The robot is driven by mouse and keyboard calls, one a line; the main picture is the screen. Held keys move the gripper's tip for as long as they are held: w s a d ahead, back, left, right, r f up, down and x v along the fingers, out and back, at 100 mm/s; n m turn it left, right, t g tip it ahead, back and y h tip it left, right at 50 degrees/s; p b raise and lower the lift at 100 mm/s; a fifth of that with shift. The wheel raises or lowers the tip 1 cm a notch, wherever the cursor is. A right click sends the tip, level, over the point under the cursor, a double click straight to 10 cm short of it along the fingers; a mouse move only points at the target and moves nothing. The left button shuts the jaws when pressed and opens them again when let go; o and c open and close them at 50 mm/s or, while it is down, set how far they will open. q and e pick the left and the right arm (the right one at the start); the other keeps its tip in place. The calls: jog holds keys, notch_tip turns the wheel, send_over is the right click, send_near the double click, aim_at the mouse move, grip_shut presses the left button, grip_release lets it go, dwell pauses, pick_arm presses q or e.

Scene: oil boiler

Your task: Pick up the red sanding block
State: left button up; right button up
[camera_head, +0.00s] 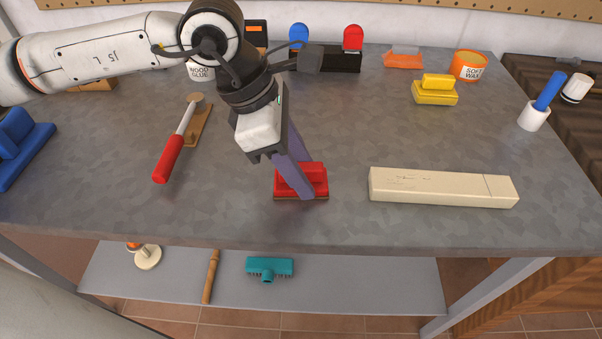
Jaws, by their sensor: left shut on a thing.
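The red sanding block (318,174) rests on the grey workbench (400,142) near its front edge, in the middle of the head view. My left gripper (299,190) reaches down onto it from above, with its long purple-grey fingers at the block's raised grip. The fingers are shut on the block and hide part of it. The block's base appears to be at the bench surface; I cannot tell if there is a gap under it. My right gripper is not in view.
A long cream block (442,188) lies right of the red block. A red-handled tool (170,155) lies to the left. A yellow block (435,93), a soft wax tin (468,66) and a white cup (534,117) stand farther right. A lower shelf (350,290) holds a teal brush (270,266).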

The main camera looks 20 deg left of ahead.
pick_arm(q)
jog(key=shift+r, duration=0.1)
notch_tip(320, 180, up, 10)
jog(key=shift+f, duration=0.1)
dwell(0.3)
